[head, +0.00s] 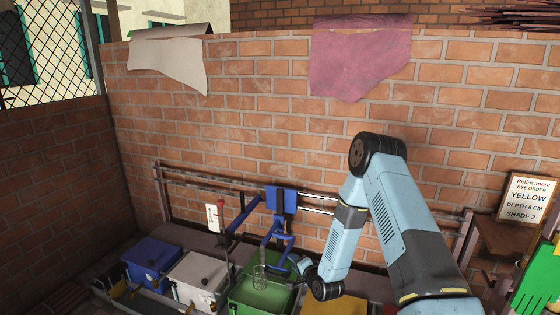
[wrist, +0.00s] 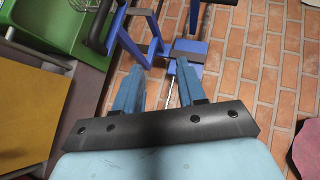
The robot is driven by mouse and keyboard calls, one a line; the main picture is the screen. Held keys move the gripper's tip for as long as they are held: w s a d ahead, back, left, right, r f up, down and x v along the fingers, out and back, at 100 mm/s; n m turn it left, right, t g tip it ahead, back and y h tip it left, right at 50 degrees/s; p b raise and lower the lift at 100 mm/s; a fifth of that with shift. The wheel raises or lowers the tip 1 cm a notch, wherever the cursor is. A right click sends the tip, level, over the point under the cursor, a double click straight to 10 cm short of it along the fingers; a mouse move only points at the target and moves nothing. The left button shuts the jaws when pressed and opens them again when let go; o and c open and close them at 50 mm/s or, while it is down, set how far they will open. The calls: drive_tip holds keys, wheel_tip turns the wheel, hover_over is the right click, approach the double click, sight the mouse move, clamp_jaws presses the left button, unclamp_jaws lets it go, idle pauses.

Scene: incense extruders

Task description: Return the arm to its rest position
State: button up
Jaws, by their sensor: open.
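My light blue arm (head: 412,225) rises from the lower right in the head view, bends at a high elbow and reaches down in front of the brick wall. My gripper is low beside the green vat, small and partly hidden by my wrist in that view. In the wrist view my gripper (wrist: 158,74) has its two blue fingers apart, with no object held between them. A blue carriage (head: 281,200) hangs on the wall rails, just left of my forearm. Its blue frame also shows beyond the fingertips in the wrist view (wrist: 187,53). Whether the fingers touch it I cannot tell.
A blue vat (head: 150,254), a white vat (head: 196,272) and a green vat (head: 262,294) stand in a row below metal rails (head: 235,181). A yellow surface (head: 347,305) is below my wrist. A sign reading YELLOW (head: 527,198) stands right.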

drive_tip(key=s+d+r+n+g+h, duration=0.15)
drive_tip(key=d+r, duration=0.25)
drive_tip(key=r, duration=0.7)
drive_tip(key=s+d+r+n+g+h, duration=0.1)
drive_tip(key=s+d+r+n+h, duration=0.2)
drive_tip(key=r, duration=0.9)
drive_tip(key=s+d+r+n+g+h, duration=0.15)
drive_tip(key=d+r, duration=0.35)
drive_tip(key=r, duration=0.6)
drive_tip(key=s+d+r+n+g+h, duration=0.1)
drive_tip(key=s+d+r, duration=0.1)
drive_tip(key=s+r, duration=0.5)
drive_tip(key=s+d+r+n, duration=0.1)
drive_tip(key=s+d+r, duration=0.1)
drive_tip(key=s+r, duration=0.5)
drive_tip(key=s+d+r+n+g, duration=0.1)
drive_tip(key=s+g, duration=0.1)
drive_tip(key=s, duration=1.8)
drive_tip(key=shift+d+n, duration=0.3)
drive_tip(key=shift+n, duration=0.1)
